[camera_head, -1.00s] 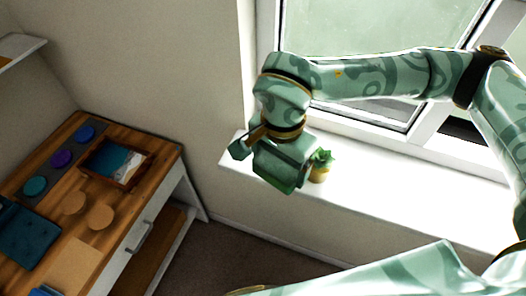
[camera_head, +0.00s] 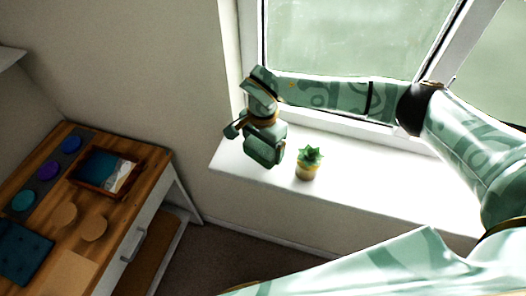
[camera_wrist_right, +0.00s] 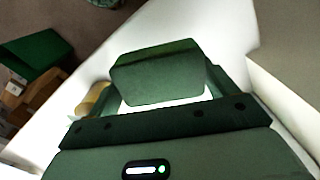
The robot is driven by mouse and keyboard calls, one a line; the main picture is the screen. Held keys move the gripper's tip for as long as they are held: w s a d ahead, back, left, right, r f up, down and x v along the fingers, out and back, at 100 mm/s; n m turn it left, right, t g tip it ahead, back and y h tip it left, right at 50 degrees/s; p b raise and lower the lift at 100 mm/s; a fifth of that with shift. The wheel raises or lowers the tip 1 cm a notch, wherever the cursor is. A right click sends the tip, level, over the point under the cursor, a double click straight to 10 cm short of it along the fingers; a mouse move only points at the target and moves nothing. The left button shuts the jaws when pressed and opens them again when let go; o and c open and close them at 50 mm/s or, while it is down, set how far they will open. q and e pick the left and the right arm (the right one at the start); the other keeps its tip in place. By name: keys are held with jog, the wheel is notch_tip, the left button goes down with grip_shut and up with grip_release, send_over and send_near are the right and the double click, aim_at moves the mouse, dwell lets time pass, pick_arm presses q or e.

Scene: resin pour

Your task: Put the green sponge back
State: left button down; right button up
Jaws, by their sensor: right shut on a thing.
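The green sponge (camera_wrist_right: 155,75) is a dark green block with rounded edges in the right wrist view, held between the two fingers of my right gripper. In the head view my right gripper (camera_head: 264,148) is over the left end of the white windowsill (camera_head: 360,195), left of a small potted plant. Its own green body makes the sponge hard to pick out there. I cannot tell whether the sponge touches the sill. My left gripper is not in view.
A potted succulent (camera_head: 308,164) in a yellow pot stands on the sill close to the gripper. The window (camera_head: 350,45) is behind. The sill is clear to the plant's right. A wooden desk (camera_head: 65,270) with a tray (camera_head: 92,190) and coasters is at the left.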

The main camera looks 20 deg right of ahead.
aim_at(263, 153)
jog(key=shift+f, duration=1.45)
jog(key=shift+f, duration=0.1)
jog(key=o, duration=0.8)
jog(key=shift+r, duration=0.25)
notch_tip(263, 153, up, 12)
jog(key=shift+f, duration=0.1)
